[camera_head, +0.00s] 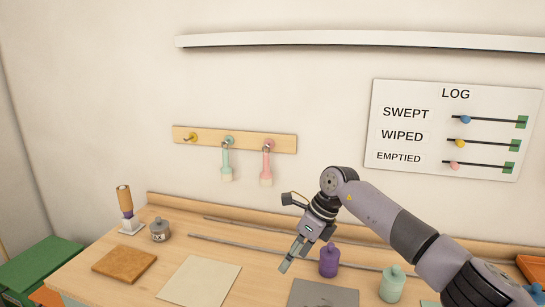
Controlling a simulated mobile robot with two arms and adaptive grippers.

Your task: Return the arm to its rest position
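My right arm comes in from the lower right, bends at a raised elbow-like joint and points down to the left. Its gripper (289,262) hangs above the wooden worktop (130,273), left of a purple bottle (328,260). I see no object between its fingers, but the gap between them is not clear from this angle. My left gripper is not in view.
A peg rail (285,142) holds a mint brush (227,160) and a pink brush (267,163). A LOG board (400,150) hangs at right under a shelf (350,39). A mint bottle (393,285), grey mat (320,295), cream mat (200,280) and brown mat (123,264) occupy the worktop.

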